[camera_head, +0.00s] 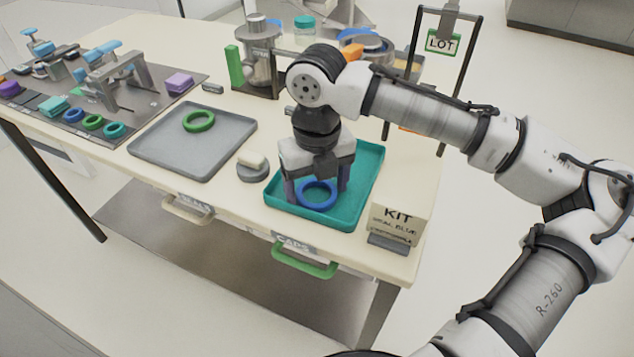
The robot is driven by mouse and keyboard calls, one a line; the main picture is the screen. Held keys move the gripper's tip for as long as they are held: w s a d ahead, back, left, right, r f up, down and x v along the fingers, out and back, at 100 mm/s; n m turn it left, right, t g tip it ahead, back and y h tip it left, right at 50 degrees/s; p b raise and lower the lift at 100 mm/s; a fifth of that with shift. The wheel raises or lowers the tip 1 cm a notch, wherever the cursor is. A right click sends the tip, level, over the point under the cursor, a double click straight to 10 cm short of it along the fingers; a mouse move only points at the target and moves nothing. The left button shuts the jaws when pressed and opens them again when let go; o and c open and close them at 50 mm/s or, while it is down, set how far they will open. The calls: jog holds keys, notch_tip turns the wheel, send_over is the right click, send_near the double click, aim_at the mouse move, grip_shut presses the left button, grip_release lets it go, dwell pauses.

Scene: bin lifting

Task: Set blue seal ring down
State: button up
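A blue seal ring (319,206) is at the teal tray (367,172), between the two fingers of my gripper (318,188). The fingers point down, one on each side of the ring and close to its outer edge. I cannot tell whether they press on the ring or stand slightly apart from it. I also cannot tell whether the ring rests on the tray floor or hangs just above it. The gripper body hides the back middle of the tray. Another blue ring (73,115) lies far left, beside a green and a teal ring.
A grey tray (190,160) with a green ring (199,121) lies left of the teal tray. A small round grey piece (252,170) stands between the trays. The KIT sign (396,225) is at the front right corner. Metal vessels and a LOT frame stand behind.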

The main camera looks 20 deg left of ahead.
jog(key=shift+r, duration=0.1)
notch_tip(320, 180, up, 12)
dwell(0.6)
jog(key=shift+r, duration=0.1)
